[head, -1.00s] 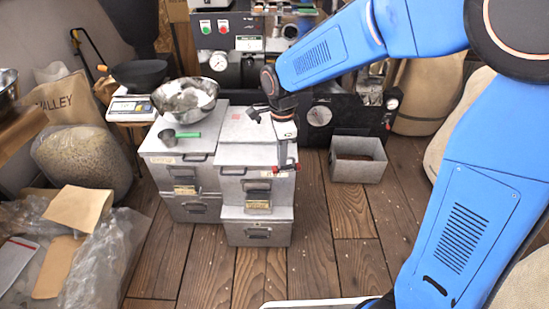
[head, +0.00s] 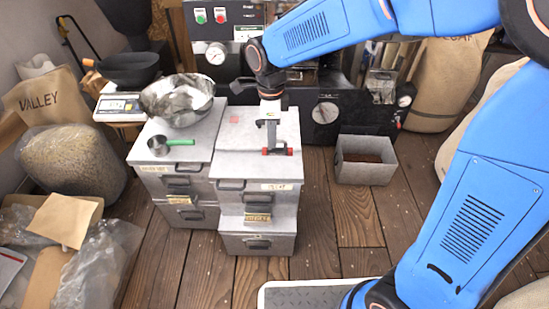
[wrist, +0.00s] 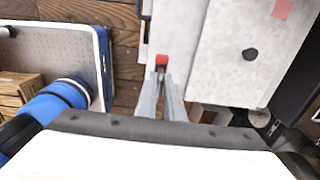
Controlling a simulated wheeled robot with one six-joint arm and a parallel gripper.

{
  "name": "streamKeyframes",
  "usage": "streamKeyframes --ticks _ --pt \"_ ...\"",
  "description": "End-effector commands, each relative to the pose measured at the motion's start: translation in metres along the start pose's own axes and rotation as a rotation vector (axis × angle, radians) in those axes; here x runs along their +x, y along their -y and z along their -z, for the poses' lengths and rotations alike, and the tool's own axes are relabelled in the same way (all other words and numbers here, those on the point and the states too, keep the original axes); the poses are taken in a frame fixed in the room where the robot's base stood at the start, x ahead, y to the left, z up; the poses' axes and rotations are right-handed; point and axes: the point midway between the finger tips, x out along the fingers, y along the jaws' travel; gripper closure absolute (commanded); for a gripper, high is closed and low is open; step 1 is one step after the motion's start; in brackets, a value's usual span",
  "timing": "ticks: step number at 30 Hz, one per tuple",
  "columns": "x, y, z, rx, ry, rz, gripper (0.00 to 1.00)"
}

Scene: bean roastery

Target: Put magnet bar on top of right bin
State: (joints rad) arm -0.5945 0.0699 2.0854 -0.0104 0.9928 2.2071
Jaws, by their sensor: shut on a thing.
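The magnet bar (head: 277,152), a short dark bar with red ends, is held crosswise in my gripper (head: 271,143). My gripper is shut on it and points down over the front right part of the right bin (head: 235,145), a grey metal bin with a pale lid. The bar looks at or just above the lid near the front edge; I cannot tell whether it touches. In the wrist view a red end of the bar (wrist: 161,60) shows at the fingertips, against the pale bin lid (wrist: 222,75). The rest of the bar is mostly hidden there.
An open grey box (head: 366,175) stands on the floor to the right. Machinery (head: 335,115) stands behind the bins.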

Motion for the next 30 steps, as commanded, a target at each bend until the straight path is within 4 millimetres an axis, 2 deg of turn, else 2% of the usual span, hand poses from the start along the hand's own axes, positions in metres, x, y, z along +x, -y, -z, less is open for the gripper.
streamKeyframes --ticks 3,6,13,20,30 --pt "0.022 -0.001 0.000 -0.001 -0.002 -0.003 1.00" --pt "0.035 -0.001 0.000 -0.001 -0.002 -0.003 1.00" --pt "0.049 0.000 0.000 -0.001 -0.001 -0.002 1.00" --pt "0.077 0.000 0.000 -0.001 -0.002 -0.002 1.00" --pt "0.081 0.000 -0.001 -0.001 0.000 0.000 1.00"
